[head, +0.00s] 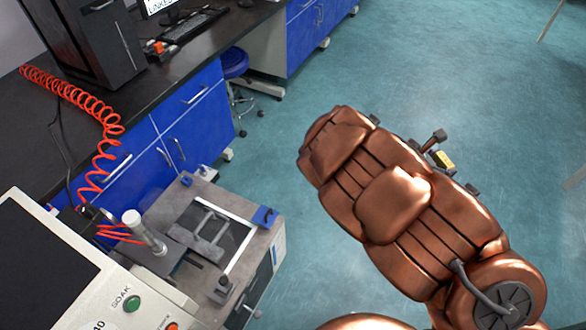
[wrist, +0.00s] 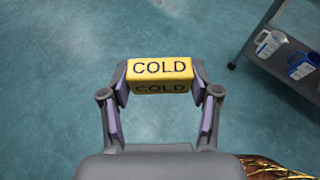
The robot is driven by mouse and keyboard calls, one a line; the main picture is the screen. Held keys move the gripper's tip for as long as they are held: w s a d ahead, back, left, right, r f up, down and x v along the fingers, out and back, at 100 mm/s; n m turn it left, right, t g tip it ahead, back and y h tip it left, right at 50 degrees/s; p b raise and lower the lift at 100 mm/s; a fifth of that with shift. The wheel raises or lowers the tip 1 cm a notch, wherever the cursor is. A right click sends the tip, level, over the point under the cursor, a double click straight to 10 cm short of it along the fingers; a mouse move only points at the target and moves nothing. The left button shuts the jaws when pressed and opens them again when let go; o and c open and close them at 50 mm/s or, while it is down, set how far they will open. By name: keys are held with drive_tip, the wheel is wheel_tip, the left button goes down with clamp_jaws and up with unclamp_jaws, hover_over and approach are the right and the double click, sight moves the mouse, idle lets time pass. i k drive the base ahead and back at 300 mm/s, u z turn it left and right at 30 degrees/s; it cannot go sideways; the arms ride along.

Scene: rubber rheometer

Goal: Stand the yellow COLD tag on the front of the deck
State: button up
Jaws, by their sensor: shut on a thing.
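The yellow COLD tag (wrist: 160,68) is held between the two fingertips of my gripper (wrist: 161,82) in the wrist view, its lettering upright and readable. The tag also shows as a small yellow patch (head: 445,159) beyond my copper-coloured arm in the head view. My gripper (head: 440,155) is there over open floor, well to the right of the machine, and mostly hidden by my arm. The grey deck (head: 257,246) of the machine is at the lower left, apart from the tag. A blue block (head: 265,216) sits at the deck's right corner.
A metal frame (head: 212,222) lies on the deck. A control panel with a green SOAK button (head: 132,304) is at the lower left. Blue bench cabinets (head: 192,110) stand behind. A dark cart (wrist: 281,62) with jugs is at the wrist view's right.

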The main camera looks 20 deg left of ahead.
sight(214, 206)
drive_tip(key=i, duration=2.1)
drive_tip(key=u, duration=4)
